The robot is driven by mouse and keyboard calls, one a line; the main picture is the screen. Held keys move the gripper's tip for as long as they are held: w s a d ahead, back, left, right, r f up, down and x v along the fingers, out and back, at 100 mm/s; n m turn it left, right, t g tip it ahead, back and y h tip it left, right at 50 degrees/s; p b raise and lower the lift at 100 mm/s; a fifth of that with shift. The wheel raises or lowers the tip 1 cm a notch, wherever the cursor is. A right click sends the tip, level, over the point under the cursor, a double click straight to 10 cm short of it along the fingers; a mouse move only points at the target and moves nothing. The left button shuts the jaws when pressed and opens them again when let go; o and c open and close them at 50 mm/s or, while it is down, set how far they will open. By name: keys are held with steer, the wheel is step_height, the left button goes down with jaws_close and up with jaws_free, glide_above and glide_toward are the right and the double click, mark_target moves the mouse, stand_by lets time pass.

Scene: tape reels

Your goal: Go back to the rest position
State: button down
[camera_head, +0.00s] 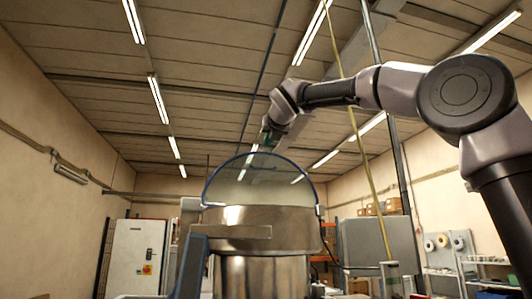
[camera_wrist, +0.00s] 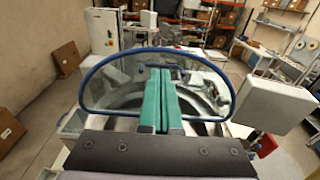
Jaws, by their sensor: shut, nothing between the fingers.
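My arm reaches in from the right in the head view, high above a steel machine. My gripper (camera_head: 267,137) is at its end, over the clear guard (camera_head: 262,177) that stands on the machine's steel bowl (camera_head: 262,216). In the wrist view the two green fingers of my gripper (camera_wrist: 161,72) lie together, shut with nothing between them. They point toward the clear guard with its blue rim (camera_wrist: 86,80); the round bowl (camera_wrist: 128,97) shows behind and around them. I cannot tell the exact gap between the fingers and the guard.
A white cabinet (camera_head: 136,257) stands at the left. Several tape reels (camera_head: 443,241) are on a rack at the right. A grey box-shaped unit (camera_head: 368,240) stands right of the bowl. The upper left space is clear.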

steer(key=s+r, duration=0.1)
steer(key=s+d+r, duration=0.1)
steer(key=s+r, duration=0.1)
steer(key=shift+s+r, duration=0.1)
steer(key=shift+s, duration=0.2)
steer(key=shift+d, duration=0.1)
steer(key=s+d+f+m+g+h, duration=0.2)
steer(key=s+d+f+m+g, duration=0.1)
steer(key=d+f+m, duration=0.75)
steer(key=s+d+f+m+g+h, duration=0.1)
steer(key=s+d+f+m+g, duration=0.15)
steer(key=d+f+m, duration=0.8)
steer(key=s+d+f+m+g, duration=0.1)
steer(key=s+d+f+m, duration=0.1)
steer(key=s+f+m, duration=0.3)
steer(key=s+d+f+m+g, duration=0.1)
steer(key=s+d+f+m, duration=0.1)
steer(key=s+f+m, duration=0.4)
steer(key=s+d+f+m+g, duration=0.1)
steer(key=s+f+m, duration=0.4)
steer(key=f+m, duration=0.6)
step_height(320, 180, down, 6)
steer(key=shift+s+d+r+g, duration=0.25)
steer(key=shift+d+g, duration=0.1)
steer(key=shift+d, duration=0.55)
steer(key=shift+y, duration=0.3)
